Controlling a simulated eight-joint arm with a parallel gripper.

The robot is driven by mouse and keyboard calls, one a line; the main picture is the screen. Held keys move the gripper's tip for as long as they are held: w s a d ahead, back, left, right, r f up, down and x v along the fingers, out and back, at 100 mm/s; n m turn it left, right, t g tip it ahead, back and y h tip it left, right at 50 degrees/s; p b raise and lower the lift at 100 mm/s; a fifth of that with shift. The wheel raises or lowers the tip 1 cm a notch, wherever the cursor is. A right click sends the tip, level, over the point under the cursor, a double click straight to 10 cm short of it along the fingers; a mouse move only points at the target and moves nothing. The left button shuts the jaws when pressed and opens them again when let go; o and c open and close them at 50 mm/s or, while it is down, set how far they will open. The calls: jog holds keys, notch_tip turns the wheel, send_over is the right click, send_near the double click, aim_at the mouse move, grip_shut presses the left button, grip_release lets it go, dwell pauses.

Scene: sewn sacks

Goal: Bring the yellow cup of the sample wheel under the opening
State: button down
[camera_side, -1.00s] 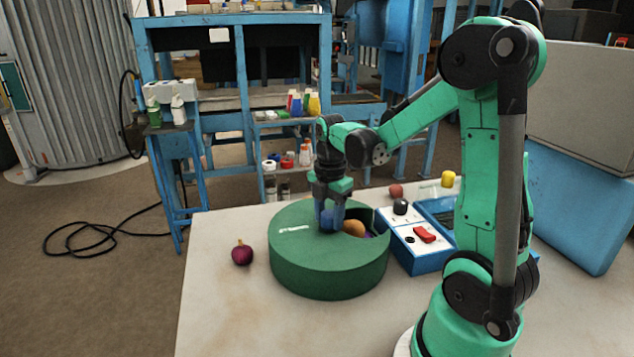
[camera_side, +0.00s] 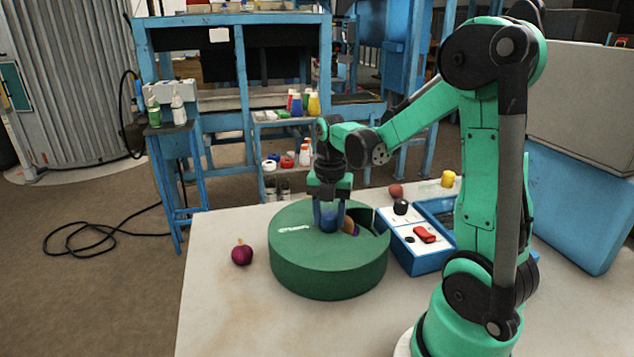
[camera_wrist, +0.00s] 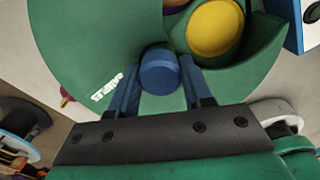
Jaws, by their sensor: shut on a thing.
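The sample wheel is a round green drum (camera_side: 328,268) on the table, with white lettering on its lid and a wedge-shaped opening (camera_side: 372,222). My gripper (camera_side: 330,214) points down over the middle of the lid. It is shut on a blue knob (camera_wrist: 160,72), with one finger on each side. In the wrist view a round yellow cup (camera_wrist: 213,27) shows within the opening, beside the knob. A purple and orange thing (camera_wrist: 175,4) shows at the picture's top edge. The side view does not show the yellow cup clearly.
A blue box with a white panel, a black knob and a red switch (camera_side: 424,234) stands close to the drum's right. A purple onion-like thing (camera_side: 242,253) lies to its left. A reddish lump (camera_side: 395,191) and a yellow thing (camera_side: 448,178) lie at the back. The front left table is clear.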

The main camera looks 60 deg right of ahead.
jog(key=shift+n, duration=2.6)
jog(key=shift+c, duration=1.8)
grip_release()
jog(key=shift+r, duration=2.85)
